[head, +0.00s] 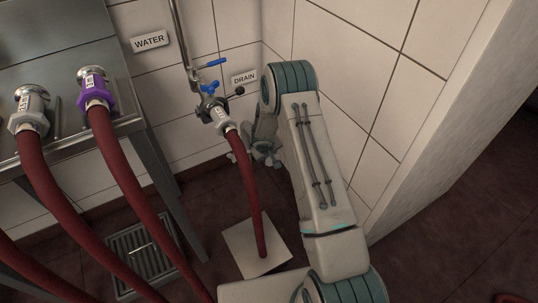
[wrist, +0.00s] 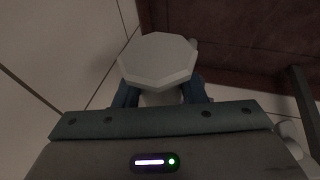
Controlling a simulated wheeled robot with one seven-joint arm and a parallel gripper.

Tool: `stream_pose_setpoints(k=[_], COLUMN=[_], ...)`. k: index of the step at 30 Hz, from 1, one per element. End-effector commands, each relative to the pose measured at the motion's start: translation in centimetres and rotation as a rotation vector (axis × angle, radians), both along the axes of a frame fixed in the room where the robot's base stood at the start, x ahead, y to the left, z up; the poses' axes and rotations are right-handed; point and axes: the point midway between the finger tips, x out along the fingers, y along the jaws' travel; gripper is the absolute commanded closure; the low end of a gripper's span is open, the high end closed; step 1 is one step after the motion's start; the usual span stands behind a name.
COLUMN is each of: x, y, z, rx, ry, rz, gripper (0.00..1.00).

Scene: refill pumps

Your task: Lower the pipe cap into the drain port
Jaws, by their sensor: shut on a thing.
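The pale grey octagonal pipe cap (wrist: 157,60) fills the upper middle of the wrist view, its flat face toward the camera. My gripper (wrist: 160,96) is shut on it, with a blue finger on each side of its narrower neck. In the head view my gripper (head: 258,152) is partly hidden behind my arm, low beside the tiled wall and right of a red hose. I cannot make out the cap there. A DRAIN sign (head: 244,77) is on the wall above; I cannot clearly pick out the drain port itself.
A pipe with blue-handled valves (head: 212,86) and a grey hose coupling (head: 222,117) stands close left of my gripper. Red hoses (head: 135,200) cross the left side. A steel table (head: 60,70) stands left, with a floor grate (head: 140,250) nearby. A wall corner (head: 430,120) rises right.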

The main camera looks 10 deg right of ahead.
Motion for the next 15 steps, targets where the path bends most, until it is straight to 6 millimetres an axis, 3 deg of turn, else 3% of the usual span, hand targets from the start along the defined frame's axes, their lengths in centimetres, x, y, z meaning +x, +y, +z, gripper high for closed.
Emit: stream_pose_setpoints(k=[7,8,9,10,15], x=[0.02,0.02,0.02,0.01,0.00], y=[0.00,0.01,0.00,0.00,0.00], z=[-0.20,-0.14,-0.12,-0.13,-0.14], rx=[0.000,0.000,0.000,0.000,0.000], ry=[-0.001,-0.001,0.000,0.000,0.000], rz=[0.000,0.000,0.000,0.000,0.000], gripper=[0.92,0.55,0.44,0.38,0.38])
